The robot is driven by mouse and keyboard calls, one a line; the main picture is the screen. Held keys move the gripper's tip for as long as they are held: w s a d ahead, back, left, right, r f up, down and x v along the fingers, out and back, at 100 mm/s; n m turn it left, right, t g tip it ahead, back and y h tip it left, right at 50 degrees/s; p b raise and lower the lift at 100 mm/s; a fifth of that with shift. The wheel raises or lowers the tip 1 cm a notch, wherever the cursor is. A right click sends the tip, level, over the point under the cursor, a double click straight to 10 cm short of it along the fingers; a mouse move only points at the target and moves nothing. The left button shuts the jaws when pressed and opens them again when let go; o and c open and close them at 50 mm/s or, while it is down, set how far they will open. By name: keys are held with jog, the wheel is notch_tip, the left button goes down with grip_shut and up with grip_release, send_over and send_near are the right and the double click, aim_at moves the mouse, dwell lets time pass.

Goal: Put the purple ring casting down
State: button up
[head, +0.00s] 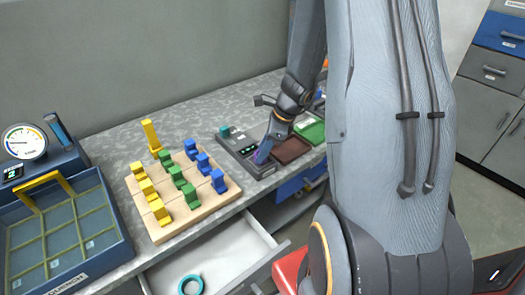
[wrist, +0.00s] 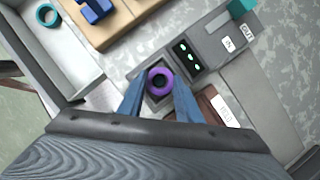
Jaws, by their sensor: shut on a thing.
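The purple ring casting (wrist: 152,85) is between the fingertips of my gripper (wrist: 159,88) in the wrist view. My gripper is shut on it. The ring is over a dark square recess in a grey device (wrist: 207,62) with a black panel of green lights. I cannot tell whether the ring touches the recess. In the head view my gripper (head: 263,150) reaches down at the front part of the same device (head: 228,142), and the ring is mostly hidden there.
A brown tray (head: 291,150) and a green tray (head: 312,131) sit right of the device. A wooden board (head: 160,232) with yellow, green and blue pieces stands left, beyond it a blue quench bin (head: 112,262). An open drawer (head: 222,262) below holds a teal ring (head: 191,277).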

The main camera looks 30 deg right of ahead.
jog(key=shift+f, duration=0.2)
jog(key=o, duration=1.1)
jog(key=shift+r, duration=0.1)
